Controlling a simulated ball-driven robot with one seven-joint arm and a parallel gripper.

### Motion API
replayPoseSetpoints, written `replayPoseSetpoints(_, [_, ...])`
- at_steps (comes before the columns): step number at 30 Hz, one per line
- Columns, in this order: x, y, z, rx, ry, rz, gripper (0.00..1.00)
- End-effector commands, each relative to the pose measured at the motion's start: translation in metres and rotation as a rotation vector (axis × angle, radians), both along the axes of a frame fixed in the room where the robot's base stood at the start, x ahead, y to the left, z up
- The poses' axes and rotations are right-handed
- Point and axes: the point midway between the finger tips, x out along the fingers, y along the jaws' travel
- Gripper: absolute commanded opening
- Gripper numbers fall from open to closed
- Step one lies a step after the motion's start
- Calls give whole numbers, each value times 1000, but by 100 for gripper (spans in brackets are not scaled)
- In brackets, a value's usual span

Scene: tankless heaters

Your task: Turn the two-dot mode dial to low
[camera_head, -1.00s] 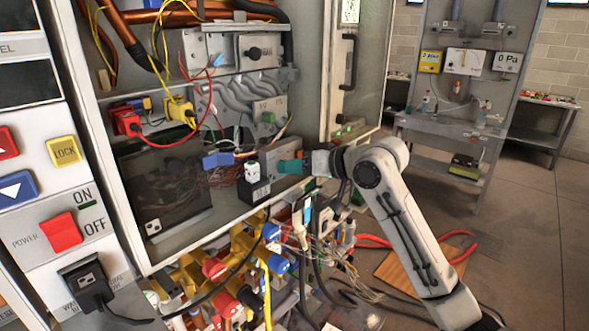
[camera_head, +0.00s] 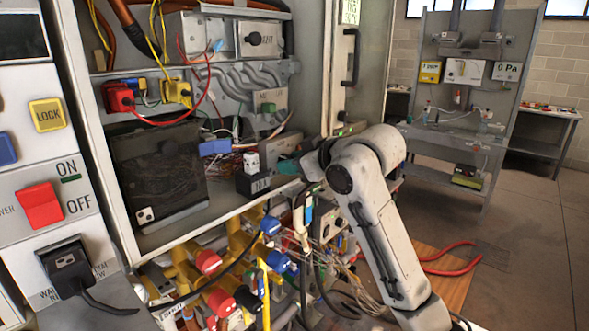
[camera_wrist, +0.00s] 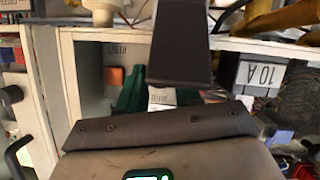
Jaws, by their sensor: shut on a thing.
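A black knob or plug-like piece with a small dotted white tag (camera_head: 67,272) sits low on the near left panel. Partly covered wording around it seems to include LOW. I cannot count its dots surely. Another white tag with dots (camera_head: 145,214) is on the dark glassy panel in the cabinet. My gripper (camera_head: 288,165) reaches into the cabinet's lower right, with teal fingers by a grey box (camera_head: 281,148), well right of both tags. In the wrist view, the teal fingers (camera_wrist: 130,90) flank a small white lettered piece (camera_wrist: 161,97). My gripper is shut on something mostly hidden.
Coloured valves and cables (camera_head: 240,280) crowd below.

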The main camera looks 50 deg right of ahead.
Motion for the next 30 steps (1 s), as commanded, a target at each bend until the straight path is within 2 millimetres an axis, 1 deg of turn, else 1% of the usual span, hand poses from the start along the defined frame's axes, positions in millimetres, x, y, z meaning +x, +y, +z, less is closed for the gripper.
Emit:
replayPoseSetpoints(9, [0,0,-1,-80,0,1,3])
replayPoseSetpoints(21, [0,0,0,-87,0,1,3])
replayPoseSetpoints(22, [0,0,0,-87,0,1,34])
replayPoseSetpoints(30, [0,1,0,-87,0,0,59])
